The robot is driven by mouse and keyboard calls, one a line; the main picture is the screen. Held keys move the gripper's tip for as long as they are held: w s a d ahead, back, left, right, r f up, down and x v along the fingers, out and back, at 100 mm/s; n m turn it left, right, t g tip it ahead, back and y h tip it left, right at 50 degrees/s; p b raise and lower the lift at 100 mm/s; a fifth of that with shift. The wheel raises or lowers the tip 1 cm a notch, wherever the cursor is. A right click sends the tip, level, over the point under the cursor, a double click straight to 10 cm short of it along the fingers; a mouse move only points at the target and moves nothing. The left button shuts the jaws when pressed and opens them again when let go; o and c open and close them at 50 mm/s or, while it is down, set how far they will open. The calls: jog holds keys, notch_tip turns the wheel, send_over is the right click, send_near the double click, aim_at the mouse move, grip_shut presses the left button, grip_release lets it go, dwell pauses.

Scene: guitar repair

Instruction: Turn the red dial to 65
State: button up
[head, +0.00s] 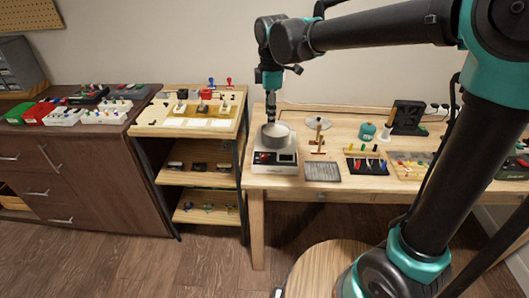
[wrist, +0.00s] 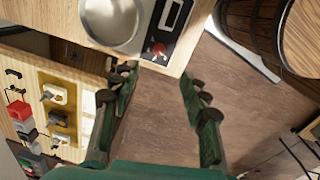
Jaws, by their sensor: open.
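The red dial (wrist: 158,49) sits on the dark front panel of a white device (head: 274,168), beside a small display (wrist: 172,13). A round metal pan (wrist: 113,20) rests on top of the device; it also shows in the head view (head: 275,135). My gripper (wrist: 158,77) is open and empty, with its two fingers spread apart. In the wrist view the dial appears just beyond the gap between the fingertips, apart from both. In the head view my gripper (head: 271,113) points down above the pan. The dial's pointer and any scale numbers are too small to read.
The device stands at the left front corner of the wooden workbench (head: 256,184). A grey mesh tray (head: 322,172) lies to its right, with tool trays farther along. A wooden shelf unit (head: 190,128) stands on the left. A round wooden stool (head: 318,268) stands in front of the bench.

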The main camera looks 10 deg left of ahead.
aim_at(264, 155)
jog(key=shift+n, duration=0.4)
jog(key=f, duration=0.5)
jog(key=a+f, duration=0.1)
jog(key=f, duration=0.5)
jog(key=a+f, duration=0.1)
jog(key=f, duration=0.4)
jog(key=shift+w+f, duration=0.25)
jog(key=shift+f, duration=0.15)
jog(key=shift+c, duration=0.2)
grip_shut()
